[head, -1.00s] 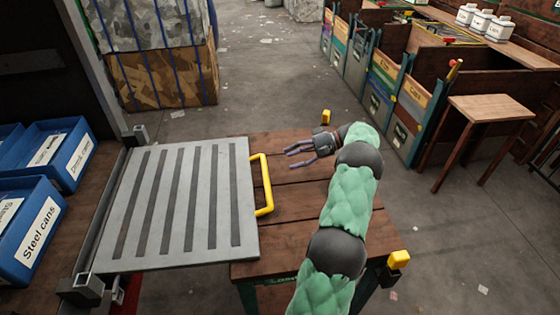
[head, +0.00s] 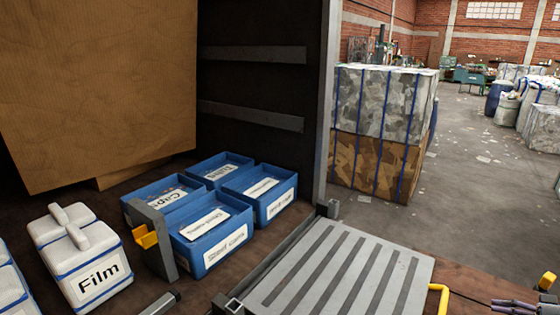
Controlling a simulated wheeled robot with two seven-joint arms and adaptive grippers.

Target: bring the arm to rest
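My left gripper is out of view.
White containers marked Film (head: 95,275) are at the lower left. Strapped bales (head: 375,170) stand behind the panel. The floor at right (head: 480,190) is mostly clear.

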